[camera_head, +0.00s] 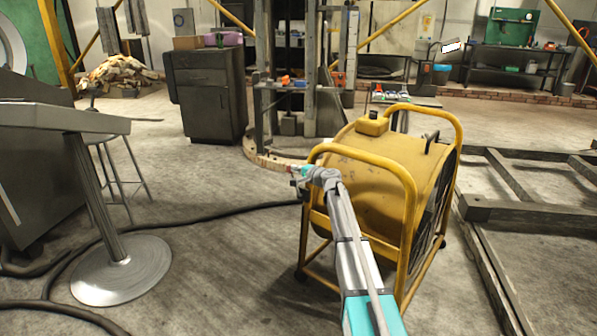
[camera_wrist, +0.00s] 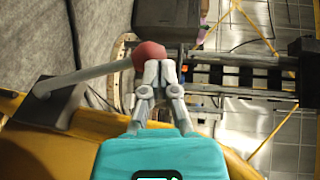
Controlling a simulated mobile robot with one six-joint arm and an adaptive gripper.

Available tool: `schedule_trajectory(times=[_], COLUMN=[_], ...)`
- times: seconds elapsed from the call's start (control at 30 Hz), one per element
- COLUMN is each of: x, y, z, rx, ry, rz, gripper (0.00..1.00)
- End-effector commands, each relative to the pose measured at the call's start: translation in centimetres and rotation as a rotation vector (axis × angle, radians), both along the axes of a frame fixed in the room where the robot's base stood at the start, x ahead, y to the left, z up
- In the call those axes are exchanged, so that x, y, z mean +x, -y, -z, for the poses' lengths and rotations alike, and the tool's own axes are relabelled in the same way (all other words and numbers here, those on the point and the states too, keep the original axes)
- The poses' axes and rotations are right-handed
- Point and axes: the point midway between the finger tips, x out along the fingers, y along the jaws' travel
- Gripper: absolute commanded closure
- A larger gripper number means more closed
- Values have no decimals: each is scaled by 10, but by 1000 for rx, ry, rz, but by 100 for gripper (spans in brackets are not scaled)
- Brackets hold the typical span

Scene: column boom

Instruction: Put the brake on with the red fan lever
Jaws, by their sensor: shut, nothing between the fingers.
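The yellow drum fan (camera_head: 375,160) stands on the floor in the middle of the head view, inside a yellow tube frame. My gripper (camera_head: 297,172) is at the fan's left side in that view. In the wrist view the grey lever (camera_wrist: 95,76) runs from a dark plate on a yellow surface to a round red knob (camera_wrist: 149,50). My gripper (camera_wrist: 160,68) is shut and empty, its fingertips just in front of the knob and partly covering it. I cannot tell whether they touch. I cannot make out the red knob clearly in the head view.
A dark cabinet (camera_head: 207,92) stands behind, at the left. A round-footed stand (camera_head: 120,270) is at the left front, and a dark hose (camera_head: 235,212) crosses the floor. Heavy beams (camera_head: 530,215) lie to the right of the fan. The floor in front of the cabinet is clear.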

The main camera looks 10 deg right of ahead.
Motion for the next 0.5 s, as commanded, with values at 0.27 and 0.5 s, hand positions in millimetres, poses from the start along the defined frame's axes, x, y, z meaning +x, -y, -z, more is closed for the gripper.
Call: schedule_trajectory(times=[0.27, 0.5], x=[12, 14], y=[-6, -7], z=[3, 3], rx=[0, 0], ry=[0, 0], rz=[3, 4], gripper=[100, 100])
